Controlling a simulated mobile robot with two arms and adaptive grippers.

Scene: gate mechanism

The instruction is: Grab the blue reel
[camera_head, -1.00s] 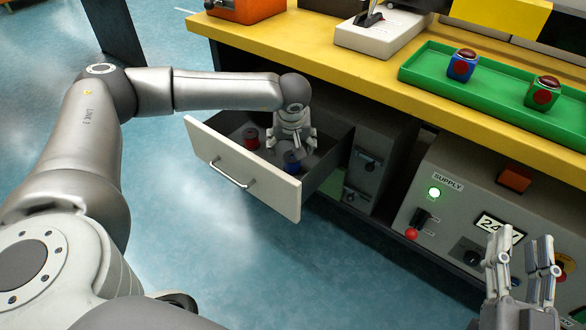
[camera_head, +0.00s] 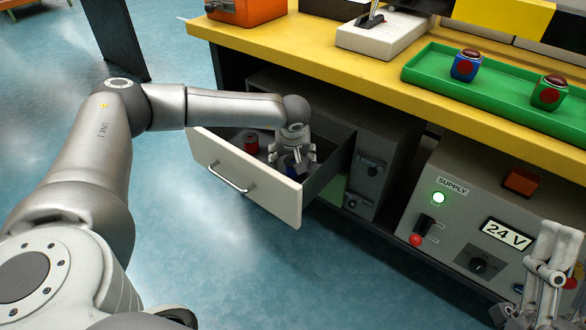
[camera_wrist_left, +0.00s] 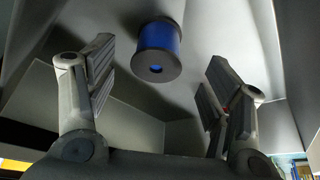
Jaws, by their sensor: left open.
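The blue reel (camera_head: 291,166) is in the open drawer (camera_head: 243,180), mostly hidden behind my left gripper in the head view. In the left wrist view the blue reel (camera_wrist_left: 158,50) has dark end discs and lies ahead of the fingertips, between their lines. My left gripper (camera_head: 291,160) is open and reaches down into the drawer; its two fingers (camera_wrist_left: 160,75) are spread on either side of the reel with visible gaps. My right gripper (camera_head: 556,262) is at the lower right, in front of the supply panel; its finger gap is unclear.
A red reel (camera_head: 251,143) stands in the drawer left of my left gripper. The drawer's front wall and sides surround the gripper. Above is the yellow bench top (camera_head: 330,60) with a green tray (camera_head: 430,75). A supply box (camera_head: 450,215) stands to the right.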

